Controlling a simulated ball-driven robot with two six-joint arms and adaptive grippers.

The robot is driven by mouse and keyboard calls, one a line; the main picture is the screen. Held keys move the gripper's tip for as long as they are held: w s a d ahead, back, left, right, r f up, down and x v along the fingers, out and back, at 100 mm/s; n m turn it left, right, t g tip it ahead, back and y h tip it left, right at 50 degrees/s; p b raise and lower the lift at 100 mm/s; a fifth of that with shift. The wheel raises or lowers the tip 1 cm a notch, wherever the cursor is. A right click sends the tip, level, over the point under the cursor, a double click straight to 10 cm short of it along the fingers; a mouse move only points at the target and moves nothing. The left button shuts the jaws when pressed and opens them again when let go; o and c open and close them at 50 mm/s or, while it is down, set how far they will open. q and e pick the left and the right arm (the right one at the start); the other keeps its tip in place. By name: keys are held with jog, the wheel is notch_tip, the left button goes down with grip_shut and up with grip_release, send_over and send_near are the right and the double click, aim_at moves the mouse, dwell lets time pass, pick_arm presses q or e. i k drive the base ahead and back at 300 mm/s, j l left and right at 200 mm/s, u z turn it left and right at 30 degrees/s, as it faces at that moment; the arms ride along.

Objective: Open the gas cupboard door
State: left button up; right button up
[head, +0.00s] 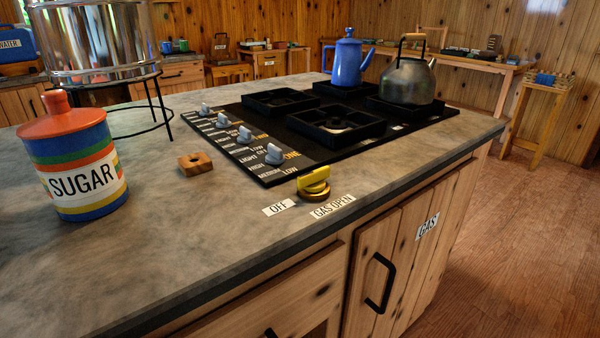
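The gas cupboard door (408,252) is a wooden plank door in the front of the counter, below the hob. It carries a white "GAS" label (427,226) and a black bar handle (380,283) near its left edge. The door looks shut, flush with the cupboard front. Its lower part is cut off by the bottom of the picture. Neither of my grippers shows in the head view.
The counter (200,240) overhangs the door. On it are a black gas hob (300,160), yellow gas valve (314,182), kettle (408,80), blue coffee pot (347,62), sugar jar (72,160) and steel vessel (90,40). The wooden floor (530,250) to the right is clear.

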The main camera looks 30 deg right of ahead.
aim_at(399, 256)
jog(key=z, duration=1.8)
